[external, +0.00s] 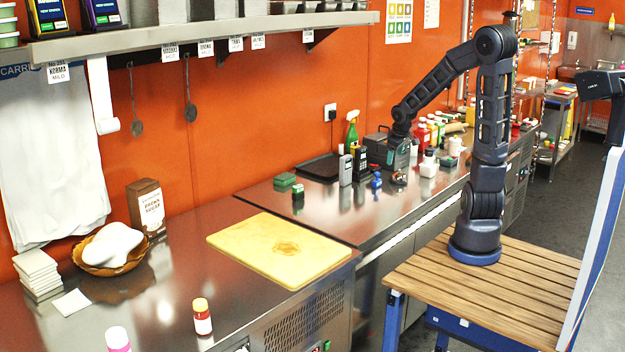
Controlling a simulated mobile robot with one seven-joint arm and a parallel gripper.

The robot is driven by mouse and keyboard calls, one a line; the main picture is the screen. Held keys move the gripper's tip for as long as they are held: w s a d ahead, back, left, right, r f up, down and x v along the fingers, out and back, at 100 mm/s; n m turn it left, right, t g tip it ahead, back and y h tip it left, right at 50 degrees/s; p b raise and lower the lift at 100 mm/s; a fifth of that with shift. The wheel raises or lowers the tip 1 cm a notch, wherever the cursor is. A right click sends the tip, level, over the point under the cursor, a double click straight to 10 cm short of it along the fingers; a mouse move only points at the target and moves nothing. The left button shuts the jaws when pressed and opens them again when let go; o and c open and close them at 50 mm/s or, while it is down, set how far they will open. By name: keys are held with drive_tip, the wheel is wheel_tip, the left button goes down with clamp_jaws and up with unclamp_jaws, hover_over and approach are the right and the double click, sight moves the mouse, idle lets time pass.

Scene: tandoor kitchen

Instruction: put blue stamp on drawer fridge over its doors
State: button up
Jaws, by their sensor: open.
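A small blue stamp (376,182) stands on the steel worktop of the far counter unit, in the middle of the external view. That unit, which looks like the drawer fridge (345,222), has fronts below its top facing my base, seen at a steep angle. My gripper (398,172) points down over the same worktop, just right of the blue stamp and apart from it. It is open. Its fingertips are small and dark here, and a small dark object (399,179) sits right under or between them; I cannot tell which.
Green blocks (285,181), a black tray (320,168), dark bottles (360,162) and white jars (429,167) crowd the worktop's back and right. Its front strip left of the stamp is bare. A yellow cutting board (250,245) lies on the nearer counter.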

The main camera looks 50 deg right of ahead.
drive_tip(key=s+a+r, duration=0.3)
drive_tip(key=s+r, duration=0.1)
drive_tip(key=s, duration=0.2)
drive_tip(key=s+a+r+t+y, duration=0.1)
drive_tip(key=s+a+r, duration=0.3)
drive_tip(key=s, duration=0.3)
drive_tip(key=s+a+r+y, duration=0.1)
drive_tip(key=s+a+r, duration=0.3)
drive_tip(key=s, duration=0.3)
drive_tip(key=shift+r+m, duration=0.4)
drive_tip(key=shift+r, duration=0.4)
